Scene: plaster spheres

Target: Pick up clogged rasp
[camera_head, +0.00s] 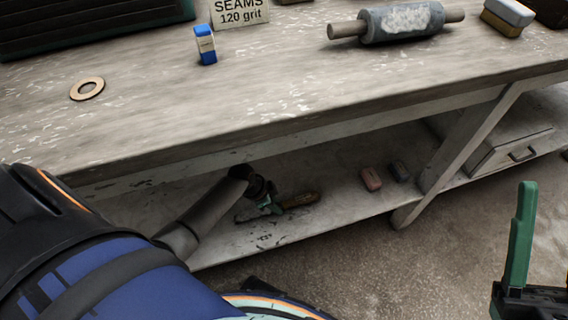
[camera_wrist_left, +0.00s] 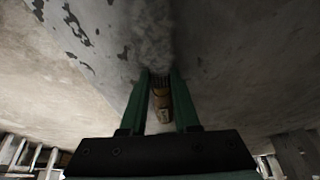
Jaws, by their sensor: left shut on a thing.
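I cannot tell whether the rasp is touching the shelf or slightly raised. My right gripper (camera_head: 520,238) shows at the lower right with one green finger upright; its other finger is mostly out of frame.
A bench leg (camera_head: 465,150) and a drawer box (camera_head: 510,152) stand to the right. The benchtop (camera_head: 250,95) overhangs my left arm, bearing a ring (camera_head: 74,91) and roller (camera_head: 375,23).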

